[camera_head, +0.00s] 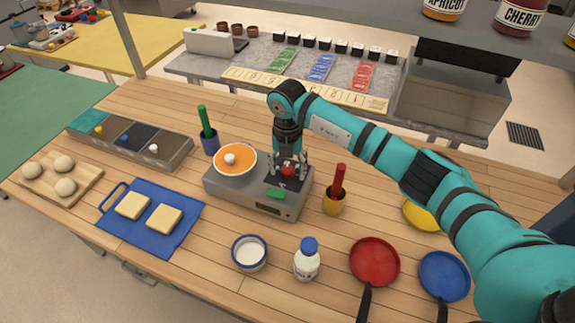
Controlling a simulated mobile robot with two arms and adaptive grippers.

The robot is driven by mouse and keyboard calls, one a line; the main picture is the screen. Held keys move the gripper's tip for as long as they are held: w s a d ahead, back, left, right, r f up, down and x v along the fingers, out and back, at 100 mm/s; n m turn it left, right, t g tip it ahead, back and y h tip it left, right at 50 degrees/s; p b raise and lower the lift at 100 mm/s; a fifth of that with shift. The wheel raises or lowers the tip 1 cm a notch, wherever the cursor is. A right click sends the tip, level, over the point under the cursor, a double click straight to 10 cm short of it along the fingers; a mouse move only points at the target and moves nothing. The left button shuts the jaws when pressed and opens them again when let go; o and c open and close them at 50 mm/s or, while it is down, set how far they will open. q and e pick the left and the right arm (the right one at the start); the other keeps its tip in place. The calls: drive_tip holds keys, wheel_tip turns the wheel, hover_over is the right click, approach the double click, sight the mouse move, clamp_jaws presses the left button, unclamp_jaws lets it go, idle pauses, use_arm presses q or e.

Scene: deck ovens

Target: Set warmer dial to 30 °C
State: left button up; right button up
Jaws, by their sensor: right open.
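The warmer (243,197) is a low grey box in the middle of the wooden table. A green piece (277,194) lies at the warmer's front edge above a small dark display, too small to read. My left gripper is not in view.
A bowl (249,253), a bottle (307,262) and red and blue pans (374,261) stand in front. A blue board (152,216) lies left.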

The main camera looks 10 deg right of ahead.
drive_tip(key=c, duration=1.1)
drive_tip(key=shift+f+n+b, duration=0.1)
drive_tip(key=shift+n+b, duration=0.4)
drive_tip(key=shift+b, duration=0.25)
drive_tip(key=shift+c, duration=0.2)
drive_tip(key=n+b, duration=0.5)
drive_tip(key=b, duration=0.1)
drive_tip(key=shift+w+n, duration=0.1)
drive_tip(key=shift+n, duration=0.2)
drive_tip(key=shift+n+b, duration=1.35)
drive_tip(key=shift+n, duration=0.25)
drive_tip(key=shift+r, duration=0.2)
drive_tip(key=o, duration=0.9)
drive_tip(key=shift+c, duration=0.2)
drive_tip(key=shift+o, duration=1.4)
